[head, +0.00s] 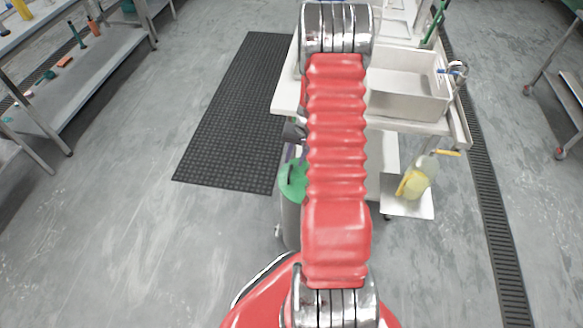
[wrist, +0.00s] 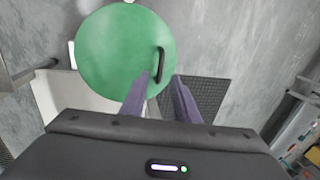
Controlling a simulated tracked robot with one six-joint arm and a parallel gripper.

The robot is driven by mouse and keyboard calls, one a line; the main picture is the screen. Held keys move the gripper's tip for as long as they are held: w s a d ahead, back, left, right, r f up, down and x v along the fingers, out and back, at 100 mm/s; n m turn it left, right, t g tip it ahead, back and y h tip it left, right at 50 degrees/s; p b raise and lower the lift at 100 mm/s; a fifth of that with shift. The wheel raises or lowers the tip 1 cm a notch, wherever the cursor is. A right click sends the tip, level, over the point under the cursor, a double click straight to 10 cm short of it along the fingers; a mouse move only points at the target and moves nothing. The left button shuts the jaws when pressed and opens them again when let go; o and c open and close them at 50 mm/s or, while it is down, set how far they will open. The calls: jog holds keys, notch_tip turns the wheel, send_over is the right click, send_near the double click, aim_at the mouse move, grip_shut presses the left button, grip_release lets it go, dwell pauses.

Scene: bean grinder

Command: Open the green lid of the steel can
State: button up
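The steel can (head: 291,222) stands on the floor in the head view, partly hidden behind my red arm. Its round green lid (head: 291,180) lies on top; the lid also fills the upper left of the wrist view (wrist: 112,50). A black bar handle (wrist: 159,66) sits near the lid's right edge. My gripper (wrist: 161,77) is open, with two purple fingers apart. The fingertips appear on either side of the handle's lower end in the wrist view. I cannot tell how far above the lid they are, or whether they touch it. In the head view my arm mostly hides the gripper.
A white sink counter (head: 408,85) stands behind the can to the right. A yellow and clear jug (head: 418,178) sits on its low shelf. A black rubber mat (head: 235,120) lies on the floor behind left. Steel shelving (head: 95,65) stands far left. The left floor is clear.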

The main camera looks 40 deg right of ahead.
aim_at(290, 171)
jog(key=shift+w+a+f, duration=0.1)
jog(key=shift+w+f, duration=0.05)
jog(key=shift+f, duration=0.85)
jog(key=shift+w+a+f, duration=0.15)
jog(key=shift+w+f, duration=0.05)
jog(key=shift+f, duration=0.8)
jog(key=shift+w+a+f, duration=0.1)
jog(key=shift+w+f, duration=0.05)
jog(key=shift+f, duration=0.85)
jog(key=shift+c, duration=0.5)
grip_shut()
